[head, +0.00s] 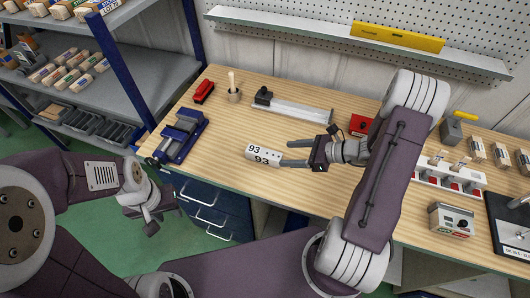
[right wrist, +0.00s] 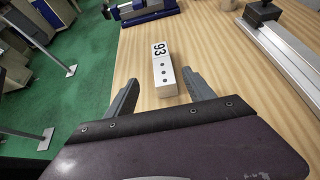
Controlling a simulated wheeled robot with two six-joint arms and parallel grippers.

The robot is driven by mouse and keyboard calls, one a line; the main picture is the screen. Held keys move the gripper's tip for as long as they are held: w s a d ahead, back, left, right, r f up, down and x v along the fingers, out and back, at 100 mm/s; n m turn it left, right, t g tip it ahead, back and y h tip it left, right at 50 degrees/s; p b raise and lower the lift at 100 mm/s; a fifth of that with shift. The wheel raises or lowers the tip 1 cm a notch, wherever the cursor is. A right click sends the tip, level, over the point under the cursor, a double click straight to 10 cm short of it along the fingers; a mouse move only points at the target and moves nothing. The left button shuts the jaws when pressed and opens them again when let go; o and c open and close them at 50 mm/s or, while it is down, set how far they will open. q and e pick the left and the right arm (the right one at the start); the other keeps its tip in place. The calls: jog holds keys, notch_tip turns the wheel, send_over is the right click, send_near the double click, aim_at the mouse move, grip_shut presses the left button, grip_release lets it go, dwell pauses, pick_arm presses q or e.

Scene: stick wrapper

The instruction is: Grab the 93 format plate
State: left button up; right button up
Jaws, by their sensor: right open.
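The 93 format plate (head: 263,155) is a small white block marked "93", lying on the wooden workbench (head: 222,150) near its front edge. My right gripper (head: 282,155) is open at its right end, fingers pointing left toward it. In the right wrist view the plate (right wrist: 164,72) lies just ahead of and partly between the open fingertips (right wrist: 165,85), with gaps on both sides. Its face with dark holes shows there. My left gripper (head: 150,222) hangs low at the left, off the bench and away from the plate; its jaw state is unclear.
A blue vise (head: 181,137) stands left of the plate. A metal rail (head: 300,110) lies behind it. A red box (head: 361,126) is near my right wrist. A white rack (head: 440,177) and a small device (head: 451,220) stand to the right. Bench around the plate is clear.

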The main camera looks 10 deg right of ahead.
aim_at(266, 153)
jog(key=x, duration=0.4)
jog(key=shift+w, duration=0.1)
jog(key=shift+a+p, duration=0.2)
jog(key=shift+p, duration=0.15)
jog(key=p+x, duration=0.1)
jog(key=x, duration=0.3)
jog(key=shift+w+f, duration=0.15)
jog(key=shift+w, duration=0.15)
jog(key=shift+w+a+f, duration=0.2)
jog(key=shift+w+a, duration=0.05)
jog(key=shift+s, duration=0.15)
jog(key=c, duration=0.3)
jog(key=shift+r, duration=0.1)
grip_shut()
